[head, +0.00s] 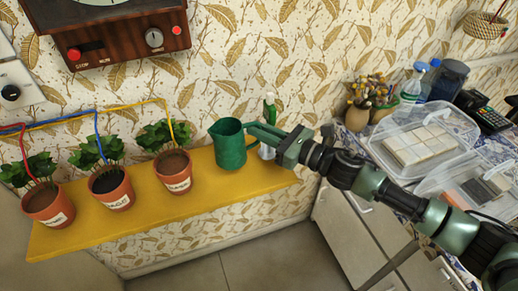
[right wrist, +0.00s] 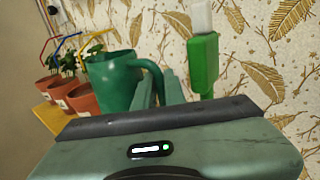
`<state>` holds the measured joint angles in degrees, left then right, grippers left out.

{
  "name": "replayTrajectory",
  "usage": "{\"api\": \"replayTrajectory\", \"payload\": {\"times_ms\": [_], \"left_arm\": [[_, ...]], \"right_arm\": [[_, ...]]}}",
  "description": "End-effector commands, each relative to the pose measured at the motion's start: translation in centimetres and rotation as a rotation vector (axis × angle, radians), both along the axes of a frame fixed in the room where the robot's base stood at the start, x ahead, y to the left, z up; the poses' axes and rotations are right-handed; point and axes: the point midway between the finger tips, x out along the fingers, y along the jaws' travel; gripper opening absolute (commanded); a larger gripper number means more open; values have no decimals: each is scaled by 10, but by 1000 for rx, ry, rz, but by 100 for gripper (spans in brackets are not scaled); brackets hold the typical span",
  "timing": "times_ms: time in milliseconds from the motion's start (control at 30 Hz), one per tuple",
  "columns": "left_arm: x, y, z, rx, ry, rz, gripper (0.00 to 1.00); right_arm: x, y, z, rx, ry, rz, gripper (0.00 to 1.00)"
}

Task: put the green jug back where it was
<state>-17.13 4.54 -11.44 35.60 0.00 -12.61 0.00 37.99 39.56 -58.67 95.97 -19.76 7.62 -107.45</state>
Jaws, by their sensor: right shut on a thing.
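The green jug (head: 229,146) is upright at the right part of the yellow shelf (head: 110,222), right of the potted plants. I cannot tell whether its base touches the shelf or is just above it. My right gripper (head: 262,135) comes in from the right and is shut on the jug's handle. In the right wrist view the jug (right wrist: 114,82) shows its handle between the fingers (right wrist: 158,90). My left gripper is not in view.
Three potted plants (head: 48,204) with coloured tubes stand left of the jug. A green and white bottle (right wrist: 204,62) is close to the right of my fingers. A counter with clear plastic boxes (head: 425,135) is at right. The shelf's front strip is bare.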

Motion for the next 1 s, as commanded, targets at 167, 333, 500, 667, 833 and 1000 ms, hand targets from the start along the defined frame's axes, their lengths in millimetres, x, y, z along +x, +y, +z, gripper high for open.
{"api": "replayTrajectory", "payload": {"times_ms": [167,333,500,667,833,1000], "left_arm": [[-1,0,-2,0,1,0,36],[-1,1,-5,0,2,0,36],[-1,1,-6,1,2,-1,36],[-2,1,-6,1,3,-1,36],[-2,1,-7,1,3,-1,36],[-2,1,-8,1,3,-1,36]], "right_arm": [[1,0,-15,4,0,1,0],[0,0,-38,5,3,-1,0],[0,1,-56,5,1,0,0],[0,0,-58,3,-2,0,0],[0,0,-59,3,-1,0,0],[0,0,-61,1,-1,0,33]]}}
